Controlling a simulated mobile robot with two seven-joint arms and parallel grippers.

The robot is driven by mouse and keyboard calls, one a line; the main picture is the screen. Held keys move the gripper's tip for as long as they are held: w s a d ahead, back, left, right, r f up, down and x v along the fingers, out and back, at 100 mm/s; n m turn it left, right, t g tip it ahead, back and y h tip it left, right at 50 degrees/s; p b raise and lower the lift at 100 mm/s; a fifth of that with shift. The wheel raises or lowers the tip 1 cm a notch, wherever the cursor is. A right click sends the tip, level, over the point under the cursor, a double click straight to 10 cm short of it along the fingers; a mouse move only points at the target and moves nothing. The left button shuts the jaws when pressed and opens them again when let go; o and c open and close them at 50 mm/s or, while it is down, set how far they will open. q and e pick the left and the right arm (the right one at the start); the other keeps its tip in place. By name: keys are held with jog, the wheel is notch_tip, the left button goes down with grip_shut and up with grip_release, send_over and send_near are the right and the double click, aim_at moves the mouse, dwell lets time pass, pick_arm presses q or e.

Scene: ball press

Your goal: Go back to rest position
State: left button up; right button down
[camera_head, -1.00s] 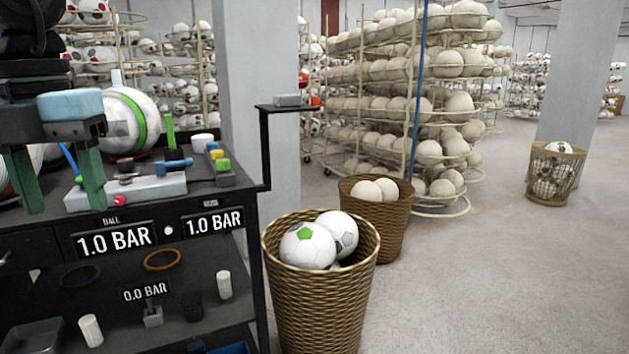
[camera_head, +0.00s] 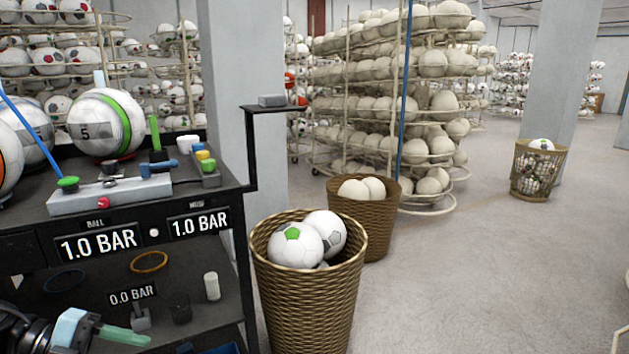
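My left gripper (camera_head: 112,334), light blue with a green finger, is low in the bottom left corner, in front of the black cart (camera_head: 95,208). Only one finger shows clearly; the rest is cut off by the frame, so its opening cannot be told. No ball shows at the visible finger. My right gripper is not in view. A white ball with a green stripe (camera_head: 98,124) sits on the cart top behind the grey valve block (camera_head: 110,193), apart from the gripper.
A wicker basket with white balls (camera_head: 308,305) stands right of the cart. Behind it is a basket of plain balls (camera_head: 366,220). A small shelf (camera_head: 272,107) juts from the cart.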

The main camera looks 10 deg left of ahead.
pick_arm(q)
jog(key=s+d+f+n+t+y, duration=0.25)
jog(key=s+f+n, duration=0.5)
jog(key=f, duration=0.45)
jog(key=s+d+f+n+t+y, duration=0.2)
jog(key=s+f+n+t+y, duration=0.2)
jog(key=s+f+n, duration=0.6)
jog(key=s+d+f+n+g+y, duration=0.2)
jog(key=s+d+f+n+g, duration=0.1)
jog(key=s+d+f, duration=0.4)
jog(key=s+d+f+n+g+y, duration=0.1)
jog(key=s+d+f+n+g, duration=0.2)
jog(key=s+d, duration=0.4)
jog(key=w+r+t+p, duration=0.1)
jog(key=w+r+p, duration=0.1)
jog(key=r+p, duration=0.6)
jog(key=w+a+r+t+p, duration=0.1)
jog(key=w+r+t+p, duration=0.1)
jog(key=r+p, duration=0.7)
jog(key=shift+w+a+r+p, duration=0.15)
jog(key=shift+a+r+p, duration=0.15)
jog(key=shift+p, duration=0.15)
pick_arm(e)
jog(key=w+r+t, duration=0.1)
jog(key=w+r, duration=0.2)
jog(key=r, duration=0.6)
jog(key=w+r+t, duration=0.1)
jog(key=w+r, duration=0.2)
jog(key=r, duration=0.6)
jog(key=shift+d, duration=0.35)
